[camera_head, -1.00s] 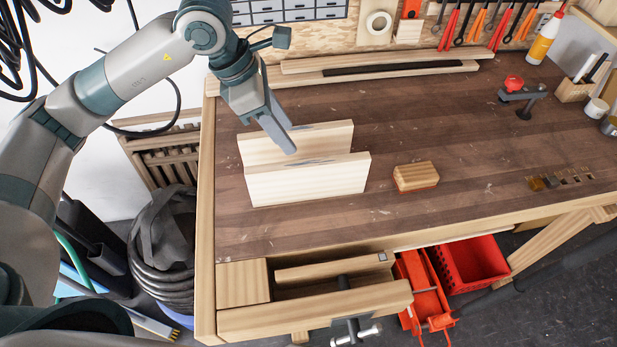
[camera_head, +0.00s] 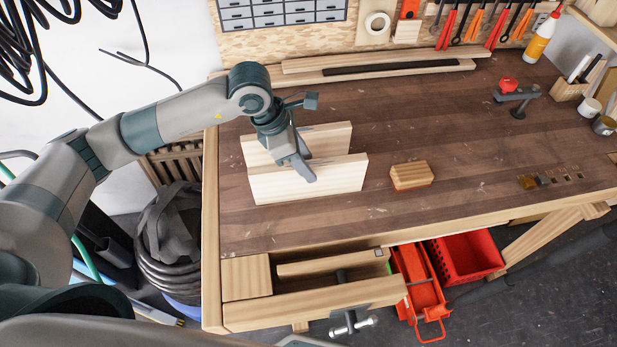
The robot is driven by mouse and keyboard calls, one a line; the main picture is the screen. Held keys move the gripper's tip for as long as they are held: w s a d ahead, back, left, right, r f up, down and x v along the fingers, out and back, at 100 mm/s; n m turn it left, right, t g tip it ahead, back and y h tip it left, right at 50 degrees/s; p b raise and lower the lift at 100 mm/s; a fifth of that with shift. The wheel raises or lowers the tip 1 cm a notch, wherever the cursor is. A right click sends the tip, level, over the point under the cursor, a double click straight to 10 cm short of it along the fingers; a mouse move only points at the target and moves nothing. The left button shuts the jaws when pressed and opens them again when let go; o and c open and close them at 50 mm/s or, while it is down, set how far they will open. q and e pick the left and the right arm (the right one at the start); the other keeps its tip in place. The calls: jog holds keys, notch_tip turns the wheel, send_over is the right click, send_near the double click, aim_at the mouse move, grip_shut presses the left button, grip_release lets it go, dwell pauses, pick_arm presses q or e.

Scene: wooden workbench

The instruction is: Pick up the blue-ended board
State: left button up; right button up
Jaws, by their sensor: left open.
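Two pale wooden boards stand on edge on the workbench, one behind the other: a front board (camera_head: 320,182) and a rear board (camera_head: 335,138). I see no blue end on either board. My left gripper (camera_head: 301,172) is open, pointing down over the boards, with a fingertip overlapping the upper part of the front board. Its fingers hide part of both boards, and I cannot tell whether they touch the wood. My right gripper is not in view.
A small wooden block (camera_head: 411,175) lies right of the boards. Long strips (camera_head: 380,69) lie at the back of the workbench (camera_head: 450,130). A red-topped clamp (camera_head: 515,92) stands at the back right. The middle right of the bench top is clear.

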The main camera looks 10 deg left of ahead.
pick_arm(q)
jog(key=p+x, duration=0.3)
jog(key=x, duration=0.1)
jog(key=shift+s+d+f+p, duration=0.15)
jog(key=shift+d+p, duration=0.15)
jog(key=shift+f, duration=0.35)
jog(key=shift+c, duration=0.6)
grip_shut()
